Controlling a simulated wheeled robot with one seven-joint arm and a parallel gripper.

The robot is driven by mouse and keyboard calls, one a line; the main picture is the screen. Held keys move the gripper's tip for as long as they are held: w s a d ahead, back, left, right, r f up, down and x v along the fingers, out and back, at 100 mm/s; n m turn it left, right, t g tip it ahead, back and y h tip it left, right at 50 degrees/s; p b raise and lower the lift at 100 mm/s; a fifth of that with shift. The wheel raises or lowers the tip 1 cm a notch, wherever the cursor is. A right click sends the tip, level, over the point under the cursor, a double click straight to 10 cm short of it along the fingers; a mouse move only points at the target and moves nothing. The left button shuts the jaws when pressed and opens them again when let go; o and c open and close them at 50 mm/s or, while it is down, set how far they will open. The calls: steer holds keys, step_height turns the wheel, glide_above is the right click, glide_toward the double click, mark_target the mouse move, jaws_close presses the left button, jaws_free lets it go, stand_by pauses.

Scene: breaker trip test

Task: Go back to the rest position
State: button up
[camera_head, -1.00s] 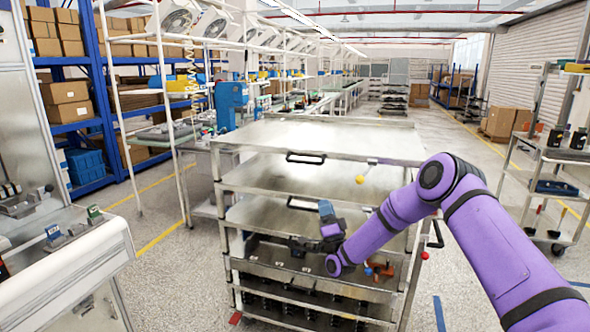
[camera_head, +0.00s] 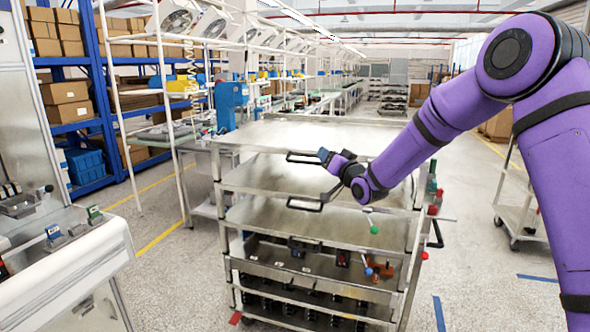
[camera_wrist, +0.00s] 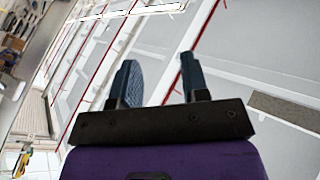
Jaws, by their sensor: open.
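My gripper (camera_head: 326,155) is raised in front of the metal rack cart (camera_head: 310,134), near the height of its upper shelves. Its dark blue fingers also show in the wrist view (camera_wrist: 158,76), spread apart with nothing between them. That view looks up toward the ceiling and its red pipes, so the gripper appears tilted upward. My purple arm is bent high on the right and hides the right part of the cart's top.
The cart's lower shelf holds several dark devices (camera_head: 300,247) and some orange and blue parts (camera_head: 375,268). A white bench (camera_head: 70,262) stands at the left front. A white trolley (camera_head: 522,212) is at the right. The grey floor is open around the cart.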

steer(key=s+d+r+g+h, duration=0.2)
steer(key=s+d+r+h, duration=0.15)
steer(key=s, duration=0.35)
steer(key=s+d+r+g+h, duration=0.2)
steer(key=s+d+r, duration=0.25)
steer(key=s, duration=0.35)
steer(key=s+d+r+g+h, duration=0.2)
steer(key=s+d+r+h, duration=0.1)
steer(key=s+d, duration=0.3)
steer(key=s+d+f+g, duration=0.2)
steer(key=s+d+g, duration=0.1)
steer(key=s, duration=1.2)
steer(key=s+d+f+g+h, duration=0.1)
steer(key=s+d+f+g, duration=0.1)
steer(key=s, duration=1.4)
steer(key=shift+s+d+m+g, duration=0.25)
steer(key=shift+d+m+g, duration=0.15)
steer(key=shift+d+g, duration=0.3)
